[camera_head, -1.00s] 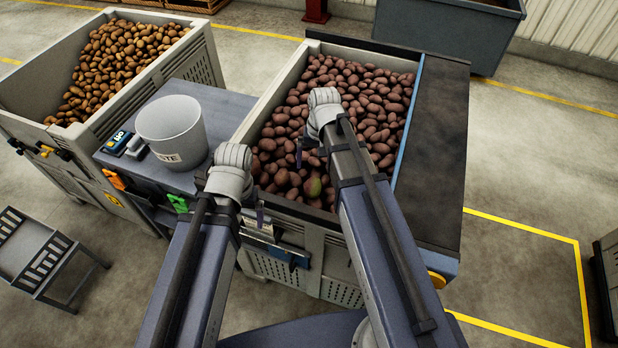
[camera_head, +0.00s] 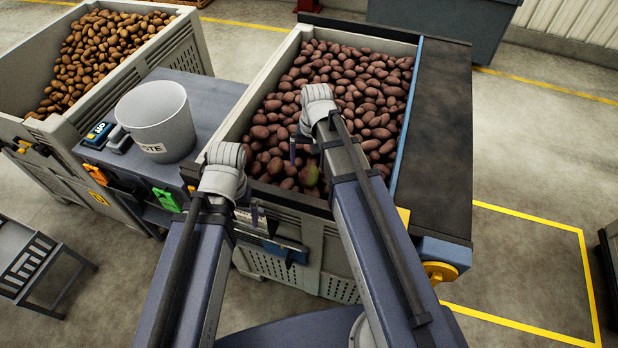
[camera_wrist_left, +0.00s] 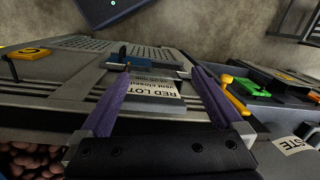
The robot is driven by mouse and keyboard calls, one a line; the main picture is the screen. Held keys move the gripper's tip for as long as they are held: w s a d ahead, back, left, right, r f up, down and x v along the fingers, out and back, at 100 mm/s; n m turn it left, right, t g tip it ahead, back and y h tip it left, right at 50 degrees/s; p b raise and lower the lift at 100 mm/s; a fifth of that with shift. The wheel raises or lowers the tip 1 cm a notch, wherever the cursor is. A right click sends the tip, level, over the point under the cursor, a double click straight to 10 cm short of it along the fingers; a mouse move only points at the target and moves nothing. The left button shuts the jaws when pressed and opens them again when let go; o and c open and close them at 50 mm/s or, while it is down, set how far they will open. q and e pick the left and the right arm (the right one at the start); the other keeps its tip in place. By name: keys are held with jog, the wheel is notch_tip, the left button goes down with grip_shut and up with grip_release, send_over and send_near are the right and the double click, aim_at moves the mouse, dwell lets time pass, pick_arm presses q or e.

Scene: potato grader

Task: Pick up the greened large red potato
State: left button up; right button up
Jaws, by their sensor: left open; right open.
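The greened red potato (camera_head: 311,174) lies among red potatoes near the front wall of the red-potato crate (camera_head: 280,204). It shows a green patch and is partly hidden by my right arm. My right gripper (camera_head: 303,150) hangs over the potatoes, just behind and left of the greened one; it is open, and I see nothing in it. My left gripper (camera_head: 256,216) is at the crate's front wall, to the left of the greened potato. In the left wrist view its two purple fingers (camera_wrist_left: 165,90) are spread apart and empty, in front of a "RED LOT" label (camera_wrist_left: 158,98).
A white waste bucket (camera_head: 157,122) stands on the grey side table (camera_head: 215,100). A crate of brown potatoes (camera_head: 180,62) stands at the left. A dark belt (camera_head: 437,140) runs along the red crate's right side. Open floor lies to the right.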

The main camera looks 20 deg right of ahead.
aim_at(309, 172)
jog(key=shift+f+b, duration=3.55)
jog(key=shift+f, duration=0.25)
jog(key=shift+r, duration=0.1)
jog(key=shift+c, duration=0.4)
jog(key=c, duration=1.4)
jog(key=shift+r, duration=0.1)
notch_tip(309, 172, up, 10)
jog(key=p, duration=1)
